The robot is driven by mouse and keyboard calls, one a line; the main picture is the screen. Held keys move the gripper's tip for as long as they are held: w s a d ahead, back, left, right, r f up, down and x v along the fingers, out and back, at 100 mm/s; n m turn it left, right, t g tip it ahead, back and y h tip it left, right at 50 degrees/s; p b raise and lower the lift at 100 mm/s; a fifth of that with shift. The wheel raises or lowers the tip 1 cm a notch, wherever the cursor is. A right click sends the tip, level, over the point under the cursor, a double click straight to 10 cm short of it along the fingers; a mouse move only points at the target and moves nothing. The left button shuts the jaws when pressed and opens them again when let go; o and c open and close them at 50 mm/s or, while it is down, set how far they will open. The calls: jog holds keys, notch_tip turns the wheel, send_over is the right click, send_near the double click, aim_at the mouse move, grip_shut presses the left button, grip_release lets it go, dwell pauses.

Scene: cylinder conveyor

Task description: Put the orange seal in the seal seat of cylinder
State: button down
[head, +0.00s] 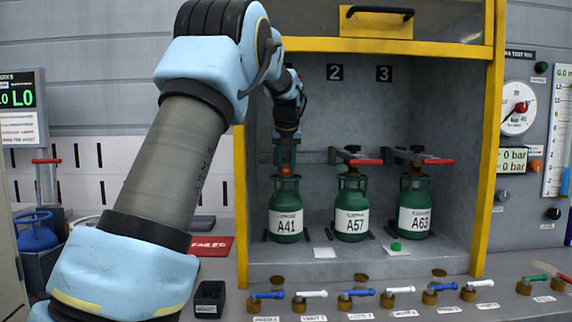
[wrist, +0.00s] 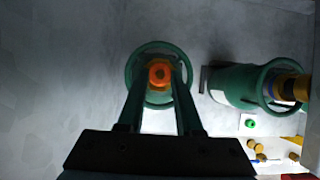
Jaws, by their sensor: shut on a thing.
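My gripper (head: 286,162) reaches down into the yellow-framed bay over the leftmost green cylinder, marked A41 (head: 286,220). It is shut on the orange seal (head: 286,171), which shows at the top of that cylinder. In the wrist view the orange seal (wrist: 159,66) sits between the fingertips (wrist: 160,80), inside the round collar of the cylinder (wrist: 131,72). The seal looks centred in the collar. The seat under it is hidden, so I cannot tell whether the seal touches it.
Cylinders A57 (head: 351,222) and A63 (head: 414,219) stand to the right, under red-handled clamps (head: 366,162). A green seal (head: 396,246) lies on a white card in front. Several valve levers (head: 311,294) line the front ledge. The yellow frame (head: 241,200) borders the bay.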

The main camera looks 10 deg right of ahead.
aim_at(286, 168)
jog(key=shift+s+f, duration=0.1)
jog(key=shift+f, duration=0.65)
jog(key=c, duration=0.8)
grip_release()
jog(key=shift+f, duration=0.1)
jog(key=shift+o, duration=1.1)
jog(key=shift+r, duration=0.3)
jog(key=v, duration=0.4)
jog(key=s+a+b, duration=0.2)
jog(key=s, duration=0.9)
jog(key=shift+r, duration=0.2)
